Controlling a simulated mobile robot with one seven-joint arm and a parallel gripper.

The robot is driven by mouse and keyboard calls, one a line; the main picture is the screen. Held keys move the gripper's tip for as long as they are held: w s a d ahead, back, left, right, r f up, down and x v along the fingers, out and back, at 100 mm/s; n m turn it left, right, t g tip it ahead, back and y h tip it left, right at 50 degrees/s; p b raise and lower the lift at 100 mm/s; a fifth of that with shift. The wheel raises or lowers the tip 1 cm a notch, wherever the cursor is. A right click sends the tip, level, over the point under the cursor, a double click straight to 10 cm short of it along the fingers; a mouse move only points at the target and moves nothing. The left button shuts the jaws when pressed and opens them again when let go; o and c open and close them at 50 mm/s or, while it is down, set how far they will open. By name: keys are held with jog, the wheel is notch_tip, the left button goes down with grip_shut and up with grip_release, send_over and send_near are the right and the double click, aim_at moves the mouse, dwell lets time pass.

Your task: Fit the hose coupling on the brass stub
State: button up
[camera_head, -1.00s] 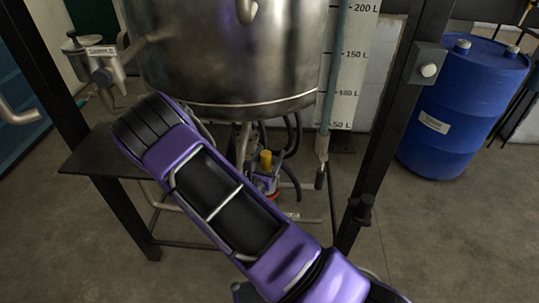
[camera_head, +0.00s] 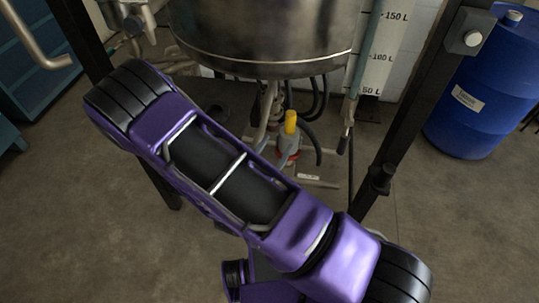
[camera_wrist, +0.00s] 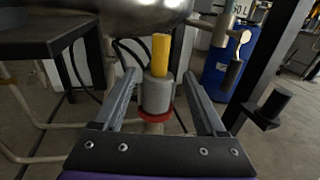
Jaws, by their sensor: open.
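A grey cylindrical body with a red ring at its lower end (camera_wrist: 157,95) stands upright in the wrist view. A yellow, brass-like cylinder (camera_wrist: 160,55) rises from its top. The frames do not make clear which piece is the coupling and which the stub. The same grey body (camera_head: 288,145) and yellow cylinder (camera_head: 291,122) show in the head view under the steel vessel. My gripper (camera_wrist: 161,76) is open, its fingers on either side of the grey body in the wrist picture, apart from it. In the head view my arm hides the gripper.
The steel vessel (camera_head: 260,35) hangs overhead, with dark hoses (camera_head: 315,110) below it. A dark frame post (camera_head: 425,105) stands to the right, and a blue drum (camera_head: 490,95) beyond it. A dark shelf (camera_wrist: 45,40) is at the left in the wrist view.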

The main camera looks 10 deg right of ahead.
jog(key=v, duration=0.3)
jog(key=shift+s+a, duration=0.15)
jog(key=shift+s, duration=0.1)
dwell(0.4)
